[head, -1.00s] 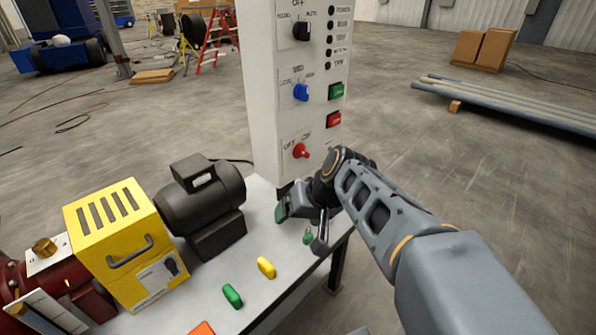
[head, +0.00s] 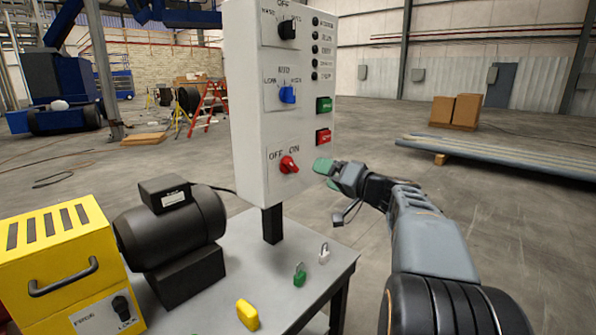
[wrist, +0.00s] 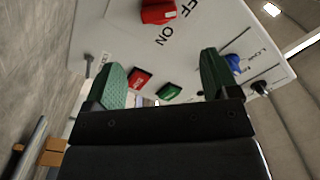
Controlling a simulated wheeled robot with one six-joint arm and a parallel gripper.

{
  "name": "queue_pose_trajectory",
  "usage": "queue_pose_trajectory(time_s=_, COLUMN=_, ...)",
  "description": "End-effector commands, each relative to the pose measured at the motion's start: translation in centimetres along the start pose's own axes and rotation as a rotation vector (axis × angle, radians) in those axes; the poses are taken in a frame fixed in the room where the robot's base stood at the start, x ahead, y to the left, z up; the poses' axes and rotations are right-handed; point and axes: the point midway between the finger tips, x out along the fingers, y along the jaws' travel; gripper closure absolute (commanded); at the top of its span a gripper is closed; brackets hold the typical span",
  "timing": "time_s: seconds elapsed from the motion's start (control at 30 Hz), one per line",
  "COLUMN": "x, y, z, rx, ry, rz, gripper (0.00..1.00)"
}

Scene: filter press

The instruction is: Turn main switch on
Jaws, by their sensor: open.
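The red main switch knob (head: 288,164) is on the lower front of the white control panel (head: 252,130), below the words OFF and ON. I cannot clearly tell which word it points to. The knob also shows at the top edge of the wrist view (wrist: 157,10). My gripper (head: 329,177) is right of the knob, near the panel's lower right edge, and apart from the knob. In the wrist view its two green-padded fingers (wrist: 164,82) are spread, with nothing held between them.
A blue selector (head: 287,95), a black selector (head: 287,29), a green button (head: 324,104) and a red button (head: 322,136) are on the same panel. A green padlock (head: 299,276) and a grey padlock (head: 324,254) stand on the table below. A black motor (head: 170,230) is at left.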

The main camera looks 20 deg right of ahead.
Motion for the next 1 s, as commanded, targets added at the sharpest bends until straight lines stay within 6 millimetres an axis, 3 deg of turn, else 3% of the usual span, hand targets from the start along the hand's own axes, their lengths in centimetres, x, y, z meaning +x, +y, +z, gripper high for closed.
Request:
queue_pose_trajectory(time_s=0.2, x=4.5, y=0.0, z=0.2, rx=0.003, ry=-0.005, rz=-0.002, gripper=0.19)
queue_pose_trajectory(time_s=0.5, x=8.9, y=0.0, z=0.1, rx=0.002, ry=-0.004, rz=-0.001, gripper=0.19)
queue_pose_trajectory(time_s=0.7, x=10.1, y=0.0, z=0.1, rx=0.003, ry=-0.003, rz=0.001, gripper=0.19)
queue_pose_trajectory(time_s=1.0, x=10.4, y=0.0, z=0.1, rx=0.002, ry=-0.002, rz=0.001, gripper=0.19)
